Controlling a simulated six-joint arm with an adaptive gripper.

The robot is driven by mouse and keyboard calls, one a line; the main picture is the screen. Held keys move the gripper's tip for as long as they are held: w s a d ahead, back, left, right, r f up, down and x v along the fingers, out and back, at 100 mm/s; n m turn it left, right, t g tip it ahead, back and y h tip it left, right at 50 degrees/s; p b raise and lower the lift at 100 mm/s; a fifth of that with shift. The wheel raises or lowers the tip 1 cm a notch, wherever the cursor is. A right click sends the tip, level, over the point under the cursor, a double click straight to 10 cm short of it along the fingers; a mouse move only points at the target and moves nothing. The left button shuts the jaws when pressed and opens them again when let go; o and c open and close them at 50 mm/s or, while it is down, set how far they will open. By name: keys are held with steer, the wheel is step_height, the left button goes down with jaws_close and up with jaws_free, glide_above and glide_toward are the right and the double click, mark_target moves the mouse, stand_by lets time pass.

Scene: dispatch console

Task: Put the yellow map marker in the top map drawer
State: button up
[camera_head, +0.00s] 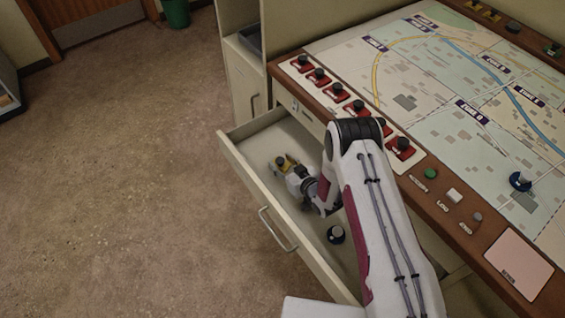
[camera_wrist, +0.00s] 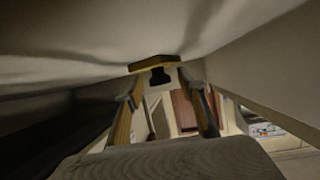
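The top map drawer (camera_head: 240,168) is pulled out below the map table. My gripper (camera_head: 287,167) is low inside it, towards its far end. The wrist view shows my gripper's two fingers (camera_wrist: 158,88) spread apart. The yellow map marker (camera_wrist: 154,64) is just beyond the fingertips, its yellow base against the pale drawer surface. Its black knob lies between the fingertips, with gaps visible on both sides. In the head view, yellow shows at my gripper's tip, but marker and fingers are hard to tell apart there.
A dark marker (camera_head: 335,234) stands in the drawer nearer the front. A blue marker (camera_head: 520,181) stands on the map (camera_head: 440,120). The drawer walls are close around my gripper.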

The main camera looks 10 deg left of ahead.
steer(key=shift+d+r, duration=0.1)
steer(key=shift+r, duration=0.05)
stand_by(0.3)
steer(key=shift+v, duration=5.95)
